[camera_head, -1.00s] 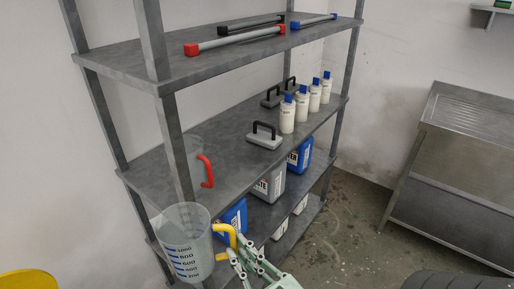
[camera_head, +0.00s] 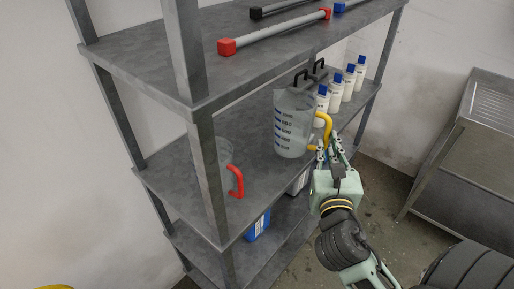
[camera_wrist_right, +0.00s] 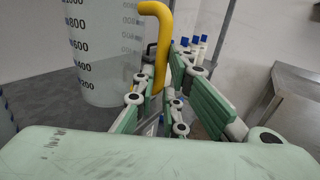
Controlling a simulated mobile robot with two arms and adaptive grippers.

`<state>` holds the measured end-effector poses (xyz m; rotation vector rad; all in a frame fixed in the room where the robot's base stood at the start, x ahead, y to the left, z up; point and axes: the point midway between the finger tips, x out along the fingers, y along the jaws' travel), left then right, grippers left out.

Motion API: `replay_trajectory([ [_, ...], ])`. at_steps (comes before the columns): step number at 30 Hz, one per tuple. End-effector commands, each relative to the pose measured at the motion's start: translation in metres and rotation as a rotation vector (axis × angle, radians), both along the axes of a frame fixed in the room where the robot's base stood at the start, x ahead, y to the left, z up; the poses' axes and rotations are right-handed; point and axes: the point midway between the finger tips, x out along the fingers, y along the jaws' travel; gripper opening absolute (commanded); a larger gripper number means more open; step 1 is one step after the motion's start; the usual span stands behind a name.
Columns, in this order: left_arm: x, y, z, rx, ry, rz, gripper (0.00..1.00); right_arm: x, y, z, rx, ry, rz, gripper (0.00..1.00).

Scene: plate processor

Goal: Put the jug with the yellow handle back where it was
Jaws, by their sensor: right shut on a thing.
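The jug with the yellow handle (camera_head: 294,124) is a clear measuring jug with blue marks. It is upright at the middle shelf (camera_head: 262,171), to the right of the jug with the red handle. I cannot tell whether its base touches the shelf. My right gripper (camera_head: 327,150) is shut on the yellow handle (camera_head: 325,130). In the right wrist view the fingers (camera_wrist_right: 160,98) are on either side of the handle (camera_wrist_right: 158,50), and the jug (camera_wrist_right: 105,60) stands to the left. My left gripper is not in view.
The jug with the red handle (camera_head: 230,172) stands on the same shelf, partly behind a post (camera_head: 207,165). White bottles with blue caps (camera_head: 336,92) stand further back right. The upper shelf (camera_head: 165,75) is close above the jug. A metal unit (camera_head: 470,130) is at the right.

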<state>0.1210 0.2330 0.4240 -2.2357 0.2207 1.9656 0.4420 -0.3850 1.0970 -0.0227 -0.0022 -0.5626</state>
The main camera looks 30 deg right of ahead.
Motion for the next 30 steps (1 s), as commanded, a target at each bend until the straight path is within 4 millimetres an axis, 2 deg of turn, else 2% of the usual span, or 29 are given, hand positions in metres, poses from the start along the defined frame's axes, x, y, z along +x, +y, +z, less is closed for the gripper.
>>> replay_trajectory([
  [4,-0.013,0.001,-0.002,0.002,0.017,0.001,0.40,0.022,0.009,-0.014,0.004,-0.001,-0.004,0.00],
  [9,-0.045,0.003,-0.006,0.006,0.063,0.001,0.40,0.058,0.027,-0.039,0.004,-0.001,-0.003,0.00],
  [12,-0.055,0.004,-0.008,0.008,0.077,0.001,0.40,0.077,0.036,-0.052,0.003,-0.001,-0.003,0.00],
  [15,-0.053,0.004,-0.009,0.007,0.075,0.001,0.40,0.092,0.043,-0.061,0.002,-0.001,-0.003,0.00],
  [18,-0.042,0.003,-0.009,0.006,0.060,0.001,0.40,0.100,0.047,-0.067,0.000,-0.001,-0.002,0.00],
  [21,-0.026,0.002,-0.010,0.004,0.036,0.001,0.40,0.103,0.049,-0.072,0.000,0.000,-0.002,0.00],
  [24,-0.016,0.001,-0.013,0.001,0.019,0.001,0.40,0.103,0.049,-0.088,-0.001,0.003,-0.002,0.00],
  [27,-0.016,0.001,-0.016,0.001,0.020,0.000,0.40,0.102,0.048,-0.103,-0.001,0.003,-0.003,0.00],
  [30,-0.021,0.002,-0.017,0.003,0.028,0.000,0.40,0.102,0.048,-0.109,-0.001,0.000,-0.002,0.00],
])
